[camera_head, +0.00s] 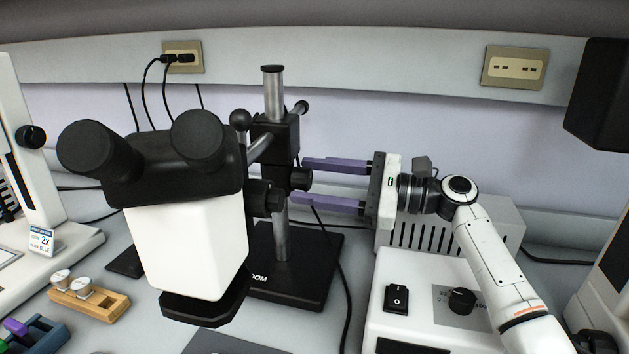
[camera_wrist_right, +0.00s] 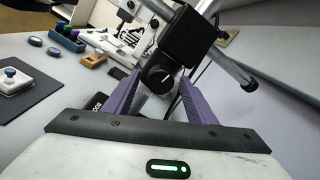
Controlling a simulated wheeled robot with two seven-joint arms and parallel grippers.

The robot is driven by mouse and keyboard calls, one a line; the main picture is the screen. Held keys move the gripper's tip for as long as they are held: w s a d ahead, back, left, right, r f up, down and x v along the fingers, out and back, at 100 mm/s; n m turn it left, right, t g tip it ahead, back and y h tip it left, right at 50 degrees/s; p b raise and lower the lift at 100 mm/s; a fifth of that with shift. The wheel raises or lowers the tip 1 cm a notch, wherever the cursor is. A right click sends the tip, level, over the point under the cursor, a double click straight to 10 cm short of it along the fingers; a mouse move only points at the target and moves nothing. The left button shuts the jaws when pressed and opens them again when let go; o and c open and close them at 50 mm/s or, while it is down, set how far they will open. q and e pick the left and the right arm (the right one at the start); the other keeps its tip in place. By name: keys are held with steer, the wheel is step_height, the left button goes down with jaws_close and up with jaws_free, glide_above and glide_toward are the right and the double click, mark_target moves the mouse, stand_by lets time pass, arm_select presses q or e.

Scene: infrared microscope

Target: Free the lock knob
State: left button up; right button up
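The stereo microscope (camera_head: 190,230) stands on a black base with an upright steel post (camera_head: 273,95). A black clamp block (camera_head: 276,137) sits on the post. A dark round knob (camera_head: 301,179), apparently the lock knob, sticks out from the block's right side. My right gripper (camera_head: 300,181) reaches in from the right with its two purple fingers apart. The knob is between the fingertips, also in the right wrist view (camera_wrist_right: 158,77). I see small gaps there and no clear contact. My left gripper is not in view.
A white control box (camera_head: 420,300) with a switch and dial stands below my right arm. A grey vented box (camera_head: 500,220) is behind it. A black cable (camera_head: 345,275) runs beside the microscope base (camera_head: 305,285). A wooden holder (camera_head: 105,305) lies at front left.

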steer(key=s+d, duration=0.2)
steer(key=d, duration=0.8)
steer(key=shift+p, duration=0.35)
steer(key=shift+s+f, duration=0.1)
